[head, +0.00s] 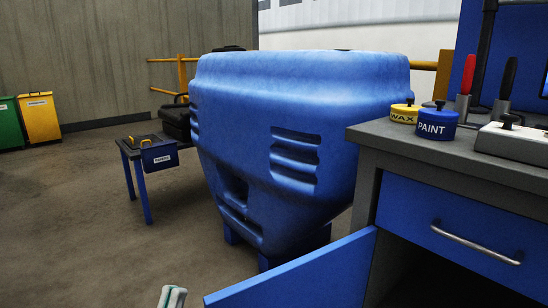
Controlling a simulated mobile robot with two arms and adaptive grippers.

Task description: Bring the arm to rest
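My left gripper (172,297) shows only by its pale fingertips at the bottom edge of the head view, left of the open blue door. The two tips sit close together, with nothing visible between them. The rest of that gripper and its arm are below the picture. My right gripper and arm are not in view.
An open blue cabinet door (302,276) juts out right of my gripper, below a grey-topped workbench (460,150). Paint (437,123) and wax (404,112) tins stand on the bench. A large blue counterweight (300,100) stands ahead.

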